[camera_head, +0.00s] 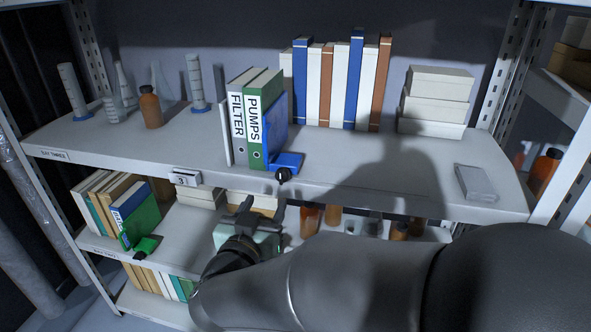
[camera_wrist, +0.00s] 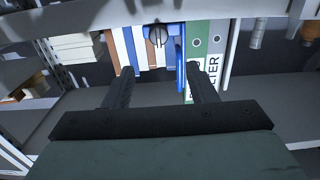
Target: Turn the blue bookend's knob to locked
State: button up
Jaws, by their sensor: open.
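The blue bookend (camera_head: 276,130) stands on the upper shelf, against the right side of the green PUMPS binder. Its base (camera_head: 289,160) reaches the shelf's front edge and carries a dark round knob (camera_head: 283,175). In the wrist view, the knob (camera_wrist: 156,37) shows a pale line on its face, and the bookend (camera_wrist: 181,68) shows as a blue upright plate. My gripper (camera_head: 263,207) is open and empty, below and in front of the shelf edge, apart from the knob. In the wrist view, the knob lies beyond the two fingertips (camera_wrist: 160,70), roughly midway between them.
FILTER (camera_head: 237,125) and PUMPS (camera_head: 257,120) binders stand left of the bookend. Books (camera_head: 340,85) and white boxes (camera_head: 436,95) are behind and right. A green bookend (camera_head: 140,222) is on the lower shelf. Amber bottles (camera_head: 310,220) stand beside my gripper. The upper shelf's front right is mostly clear.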

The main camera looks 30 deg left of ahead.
aim_at(281, 176)
jog(key=p+x, duration=0.1)
jog(key=x, duration=1.1)
jog(key=shift+p, duration=0.3)
jog(key=shift+d, duration=0.1)
jog(key=shift+c, duration=0.3)
jog(key=shift+f, duration=0.1)
jog(key=c, duration=0.9)
